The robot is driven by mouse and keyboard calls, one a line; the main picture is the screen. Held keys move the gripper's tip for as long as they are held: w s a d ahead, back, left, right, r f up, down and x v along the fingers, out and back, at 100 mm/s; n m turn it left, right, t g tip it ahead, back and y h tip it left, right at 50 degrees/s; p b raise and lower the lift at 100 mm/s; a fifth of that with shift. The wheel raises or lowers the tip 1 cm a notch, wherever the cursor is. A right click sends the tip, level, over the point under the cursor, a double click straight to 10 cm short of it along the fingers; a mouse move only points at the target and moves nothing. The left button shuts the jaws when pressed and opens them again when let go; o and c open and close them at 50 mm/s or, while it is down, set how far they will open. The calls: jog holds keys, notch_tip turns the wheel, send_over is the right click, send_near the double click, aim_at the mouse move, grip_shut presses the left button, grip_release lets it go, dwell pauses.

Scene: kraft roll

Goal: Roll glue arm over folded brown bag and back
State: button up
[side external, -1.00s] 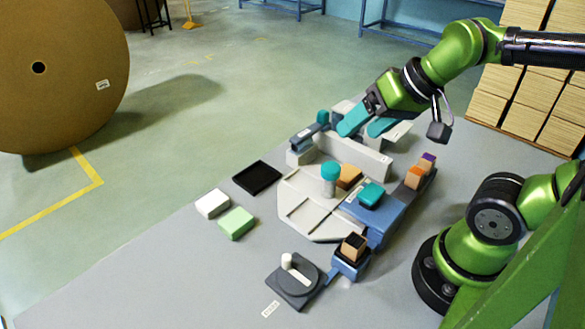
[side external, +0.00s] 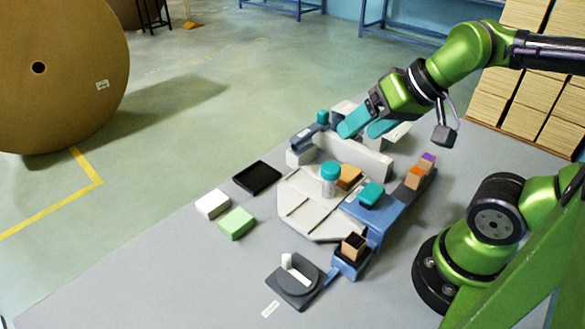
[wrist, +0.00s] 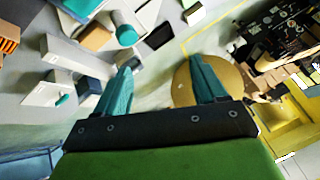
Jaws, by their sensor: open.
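A folded brown piece (side external: 349,177), which looks like the bag, lies on the pale machine bed beside a clear cylinder with a teal cap (side external: 330,171). Both also show in the wrist view, the brown piece (wrist: 96,37) left of the cap (wrist: 127,35). A blue-grey arm with a teal knob (side external: 323,117), possibly the glue arm, sits at the bed's back left. My gripper (side external: 359,134) is open and empty above the back of the bed, right of that knob. In the wrist view its teal fingers (wrist: 160,72) are spread with nothing between them.
A pale upright wall (side external: 355,156) crosses the bed below my gripper. A blue platform with a teal pad (side external: 371,193) stands at the right. A black tray (side external: 257,177), white block (side external: 213,204) and green block (side external: 237,222) lie left. The table's front left is clear.

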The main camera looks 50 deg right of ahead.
jog(key=shift+f, duration=0.2)
jog(key=c, duration=0.3)
jog(key=r+m+g+h, duration=0.15)
jog(key=m+g, duration=0.55)
jog(key=m, duration=0.7)
send_over(323, 111)
jog(key=shift+h, duration=0.25)
notch_tip(323, 111, down, 17)
jog(key=shift+r, duration=0.15)
grip_shut()
